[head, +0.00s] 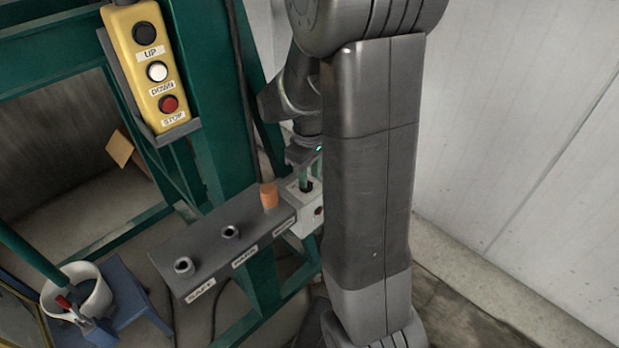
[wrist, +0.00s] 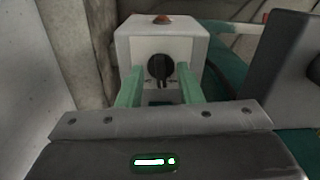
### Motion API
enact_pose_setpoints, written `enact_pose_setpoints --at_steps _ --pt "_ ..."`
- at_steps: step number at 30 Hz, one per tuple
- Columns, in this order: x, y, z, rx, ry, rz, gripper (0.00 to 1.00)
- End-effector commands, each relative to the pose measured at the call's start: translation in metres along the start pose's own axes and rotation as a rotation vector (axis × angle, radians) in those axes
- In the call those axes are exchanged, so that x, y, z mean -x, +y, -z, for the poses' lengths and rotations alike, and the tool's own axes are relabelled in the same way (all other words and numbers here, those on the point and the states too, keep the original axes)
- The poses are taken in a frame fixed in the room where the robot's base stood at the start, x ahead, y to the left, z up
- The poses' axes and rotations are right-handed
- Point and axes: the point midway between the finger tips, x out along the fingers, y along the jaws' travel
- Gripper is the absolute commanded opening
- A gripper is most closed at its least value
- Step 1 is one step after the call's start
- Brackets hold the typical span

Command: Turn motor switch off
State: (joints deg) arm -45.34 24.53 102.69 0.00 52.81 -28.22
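The motor switch is a black round knob (wrist: 160,68) on the front of a small white box (wrist: 124,44), seen in the wrist view. The box (head: 304,219) also shows in the head view at the right end of a grey shelf, partly hidden by my arm. My gripper (wrist: 160,82) is open, its two green fingers apart on either side of the knob's lower part. I cannot tell whether the fingers touch the knob. In the head view my gripper (head: 306,178) is above the box.
The grey shelf (head: 207,252) has labelled sockets and an orange piece (head: 268,195). A yellow UP/DOWN/STOP pendant (head: 126,40) hangs on the green frame (head: 190,60). A white bucket (head: 92,297) stands on a blue stool (head: 130,290). A pale wall (head: 520,120) is on the right.

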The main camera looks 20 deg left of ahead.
Motion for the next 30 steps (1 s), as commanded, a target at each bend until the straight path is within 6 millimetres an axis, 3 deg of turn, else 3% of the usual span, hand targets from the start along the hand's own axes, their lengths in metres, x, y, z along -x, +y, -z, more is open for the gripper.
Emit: enact_pose_setpoints --at_steps 6,14,15,20,30 --pt "-0.017 0.0 0.0 0.0 0.0 0.0 0.33" --pt "-0.018 0.0 0.0 0.0 0.0 0.0 0.33" --pt "-0.018 0.0 0.0 0.0 0.0 0.0 0.31" --pt "-0.018 0.0 0.0 0.0 0.0 0.0 0.0" --pt "-0.018 0.001 0.0 0.03 0.001 0.0 0.0"
